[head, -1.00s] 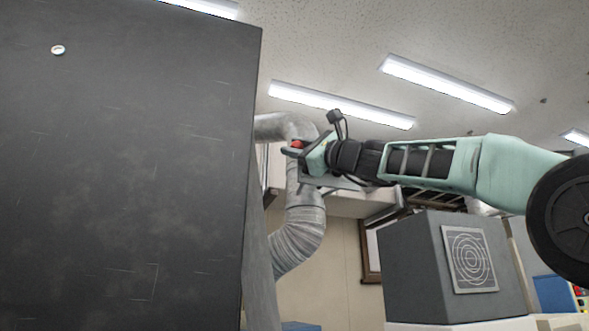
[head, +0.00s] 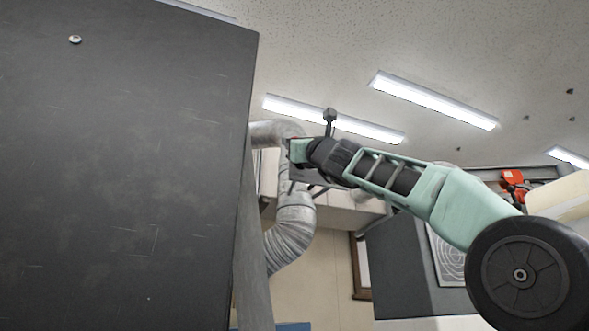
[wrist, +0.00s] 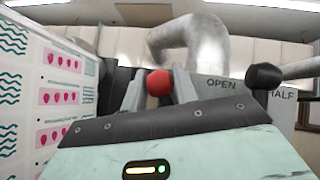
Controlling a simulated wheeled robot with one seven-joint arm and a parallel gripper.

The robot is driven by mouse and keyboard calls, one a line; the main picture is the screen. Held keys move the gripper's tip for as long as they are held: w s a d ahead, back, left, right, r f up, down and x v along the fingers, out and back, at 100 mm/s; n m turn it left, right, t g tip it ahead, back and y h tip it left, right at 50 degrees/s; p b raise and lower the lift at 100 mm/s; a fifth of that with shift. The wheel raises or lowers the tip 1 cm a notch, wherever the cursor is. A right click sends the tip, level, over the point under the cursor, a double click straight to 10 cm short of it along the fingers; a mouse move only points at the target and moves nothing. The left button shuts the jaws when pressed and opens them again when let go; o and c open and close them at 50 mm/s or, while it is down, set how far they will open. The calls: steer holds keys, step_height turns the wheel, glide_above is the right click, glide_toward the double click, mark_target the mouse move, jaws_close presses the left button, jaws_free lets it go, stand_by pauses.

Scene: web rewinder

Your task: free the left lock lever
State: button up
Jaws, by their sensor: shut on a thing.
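A red ball knob (wrist: 159,83), which looks like the lock lever's end, sits between the two grey fingers of my gripper (wrist: 160,88) in the wrist view. The fingers are shut on it, one on each side. The lever's shaft below the knob is hidden by my gripper body. In the head view my gripper (head: 292,150) is beside the right edge of a large dark panel, in front of a silver duct; only a sliver of red shows there.
A grey plate marked OPEN (wrist: 222,84) and a HALF mark stand right of the fingers, with a black knob (wrist: 264,76) near them. A printed web (wrist: 60,85) is close on the left. The dark panel (head: 120,170) fills the head view's left; a duct (head: 292,232) hangs behind.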

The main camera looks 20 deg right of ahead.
steer(key=o, duration=0.9)
steer(key=shift+s+d+f+b, duration=0.15)
steer(key=shift+s+f+b, duration=0.15)
steer(key=shift+f+b, duration=0.15)
steer(key=b+v, duration=1.2)
steer(key=v, duration=0.4)
steer(key=shift+s+b, duration=0.3)
steer(key=shift+b, duration=0.1)
steer(key=shift+d, duration=0.1)
